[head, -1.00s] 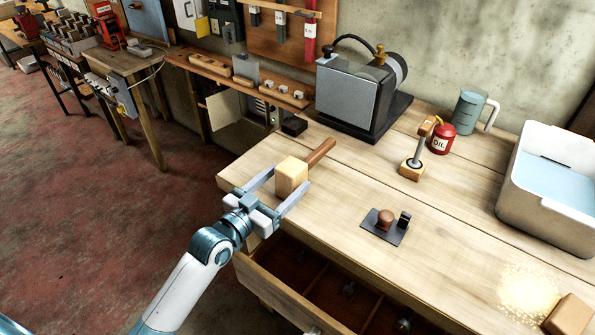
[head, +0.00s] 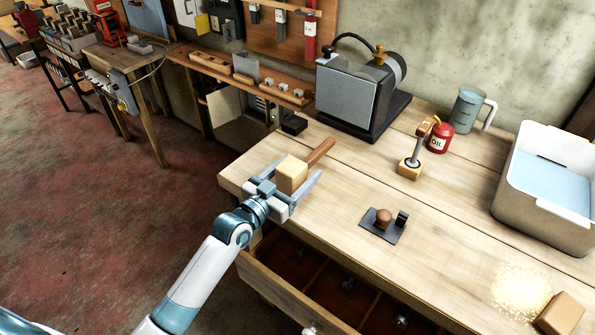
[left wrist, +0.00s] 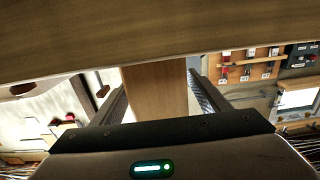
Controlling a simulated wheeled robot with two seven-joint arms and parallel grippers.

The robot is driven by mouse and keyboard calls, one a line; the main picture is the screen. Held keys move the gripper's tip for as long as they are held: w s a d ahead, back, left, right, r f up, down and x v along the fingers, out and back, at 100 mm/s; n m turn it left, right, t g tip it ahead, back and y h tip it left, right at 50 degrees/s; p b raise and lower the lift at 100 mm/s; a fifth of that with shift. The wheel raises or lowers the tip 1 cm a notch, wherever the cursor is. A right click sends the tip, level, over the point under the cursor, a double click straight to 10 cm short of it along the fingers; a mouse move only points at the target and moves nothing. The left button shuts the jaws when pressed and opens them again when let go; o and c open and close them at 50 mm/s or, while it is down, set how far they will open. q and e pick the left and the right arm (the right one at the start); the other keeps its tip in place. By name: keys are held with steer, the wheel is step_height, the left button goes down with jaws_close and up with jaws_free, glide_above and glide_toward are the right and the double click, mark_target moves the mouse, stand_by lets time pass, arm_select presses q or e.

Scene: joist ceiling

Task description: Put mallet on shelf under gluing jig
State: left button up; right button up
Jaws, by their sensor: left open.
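The mallet (head: 291,175) lies near the left end of the workbench, its pale block head toward me and its brown handle (head: 320,152) pointing to the back right. My left gripper (head: 296,180) is open, with its fingers on either side of the mallet head; I cannot tell whether they touch it. In the left wrist view a wooden piece (left wrist: 155,92) stands between the two open fingers, likely part of the mallet. I cannot surely pick out the gluing jig or the shelf under it. My right gripper is not in view.
The workbench (head: 340,205) also holds a grey machine (head: 347,92), a wooden-based stand (head: 410,168), a red oil can (head: 440,138), a jug (head: 466,110), a basin (head: 540,205) and a small dark plate (head: 381,226). An open drawer (head: 290,290) sticks out below its front edge.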

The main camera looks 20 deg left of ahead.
mark_target(299, 160)
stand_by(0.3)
arm_select(q)
steer(key=c, duration=1.6)
steer(key=shift+o, duration=0.2)
steer(key=shift+r, duration=0.1)
steer(key=shift+r, duration=0.5)
steer(key=r, duration=0.2)
steer(key=r+b, duration=0.1)
steer(key=shift+d+r, duration=0.15)
steer(key=shift+d, duration=0.1)
steer(key=s+d+r+b, duration=0.2)
steer(key=d+r, duration=0.4)
steer(key=d, duration=0.5)
steer(key=shift+s+r, duration=0.3)
steer(key=shift+s, duration=0.15)
steer(key=shift+a, duration=0.1)
